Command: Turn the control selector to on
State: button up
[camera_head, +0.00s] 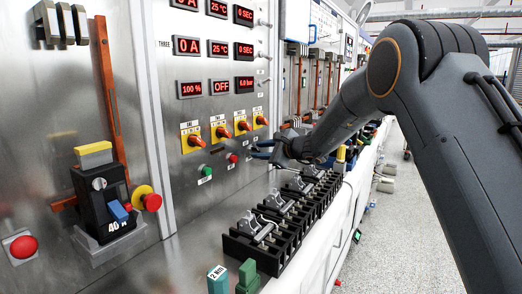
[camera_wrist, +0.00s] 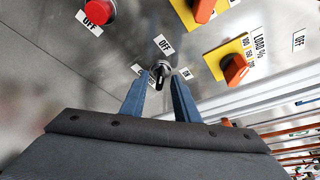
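The control selector (camera_wrist: 160,70) is a small dark knob on the metal panel in the wrist view, with a label reading OFF above it and smaller labels at both sides. Its black handle points roughly down in that picture. My gripper (camera_wrist: 159,82) is open, with one blue finger on each side of the selector; I cannot tell whether either finger touches it. In the head view my gripper (camera_head: 262,149) is at the panel, right of the red button, and the selector cannot be made out there.
A red button (camera_wrist: 101,10) and orange rotary knobs (camera_wrist: 236,69) on yellow plates sit near the selector. In the head view, a green button (camera_head: 201,170) is to the left. Black terminal blocks (camera_head: 265,238) line the bench below. A breaker (camera_head: 102,205) stands at left.

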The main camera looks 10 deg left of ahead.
grip_shut()
